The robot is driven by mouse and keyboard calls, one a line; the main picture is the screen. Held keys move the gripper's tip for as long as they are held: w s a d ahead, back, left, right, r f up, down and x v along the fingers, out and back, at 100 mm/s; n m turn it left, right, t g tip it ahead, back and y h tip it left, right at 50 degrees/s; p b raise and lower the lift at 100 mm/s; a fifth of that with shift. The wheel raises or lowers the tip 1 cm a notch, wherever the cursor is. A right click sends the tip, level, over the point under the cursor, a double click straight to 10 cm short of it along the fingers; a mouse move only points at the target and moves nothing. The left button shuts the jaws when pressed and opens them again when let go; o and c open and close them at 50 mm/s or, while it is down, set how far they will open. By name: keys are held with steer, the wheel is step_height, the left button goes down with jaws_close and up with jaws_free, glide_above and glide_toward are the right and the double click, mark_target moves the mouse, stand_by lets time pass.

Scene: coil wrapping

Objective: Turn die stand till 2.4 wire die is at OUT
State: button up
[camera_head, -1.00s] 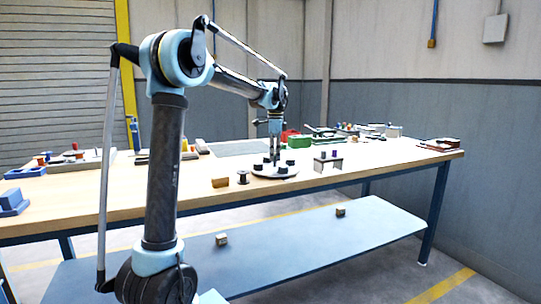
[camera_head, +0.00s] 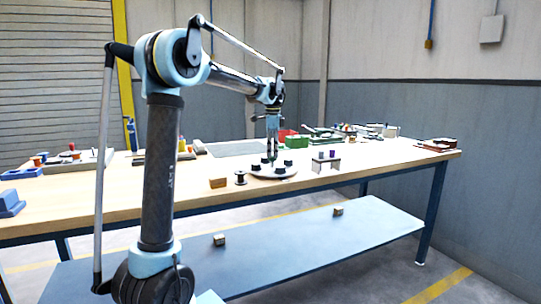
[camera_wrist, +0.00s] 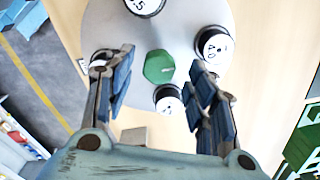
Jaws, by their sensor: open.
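The die stand is a round grey disc (camera_wrist: 120,25) on the bench, also seen in the head view (camera_head: 277,176). A green hexagonal knob (camera_wrist: 159,66) sits at its middle. Black dies with white faces stand around it. One on the right (camera_wrist: 213,46) seems to read 4.0, turned in the picture. One at the top (camera_wrist: 145,4) is cut off, its marking only partly readable. A lower one (camera_wrist: 168,100) has a face too small to read. My gripper (camera_wrist: 158,68) is open above the disc, its fingers on either side of the knob in the picture. No OUT mark is readable.
A yellow-brown block (camera_head: 218,182) and a dark spool (camera_head: 240,178) stand left of the stand. A small white rack (camera_head: 326,165) stands to its right. Green boxes (camera_head: 297,141) and a red bin (camera_head: 284,134) lie behind. The bench front is mostly clear.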

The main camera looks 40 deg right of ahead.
step_height(320, 180, up, 10)
stand_by(0.4)
steer(key=shift+a, duration=0.1)
stand_by(0.4)
